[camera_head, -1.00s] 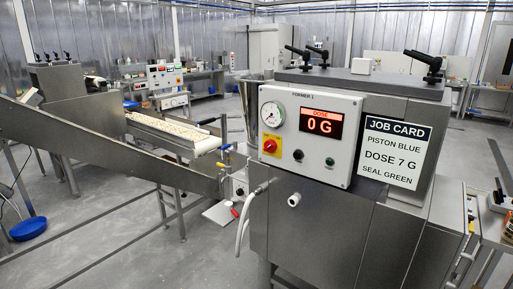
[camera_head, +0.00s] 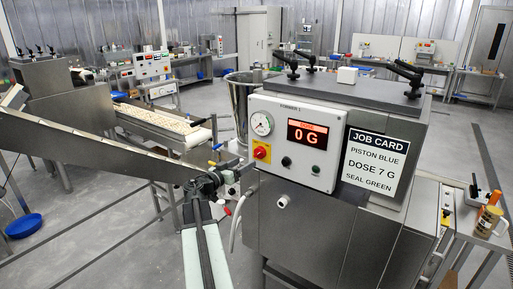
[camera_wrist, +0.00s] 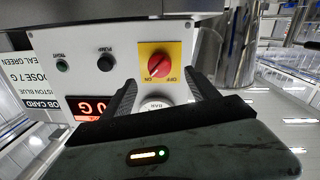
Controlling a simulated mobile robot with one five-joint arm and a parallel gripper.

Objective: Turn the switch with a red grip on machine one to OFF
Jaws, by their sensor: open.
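The switch has a red grip on a yellow plate (camera_head: 261,152) at the lower left of the white panel on the machine marked FORMER 1. In the wrist view the red grip (camera_wrist: 159,65) appears upside down and slanted, its lower end towards the ON mark; OFF is at the plate's lower right. My gripper (camera_head: 214,176) is left of and a little below the switch in the head view. In the wrist view my gripper (camera_wrist: 164,84) has its fingers apart and empty, with the switch beyond the gap, not touched.
A round gauge (camera_head: 261,124) sits just above the switch. A display (camera_head: 307,135) reads 0 G, with a black knob (camera_head: 286,161) and a green button below. A job card (camera_head: 375,162) is on the right. A conveyor (camera_head: 160,122) stands at the left.

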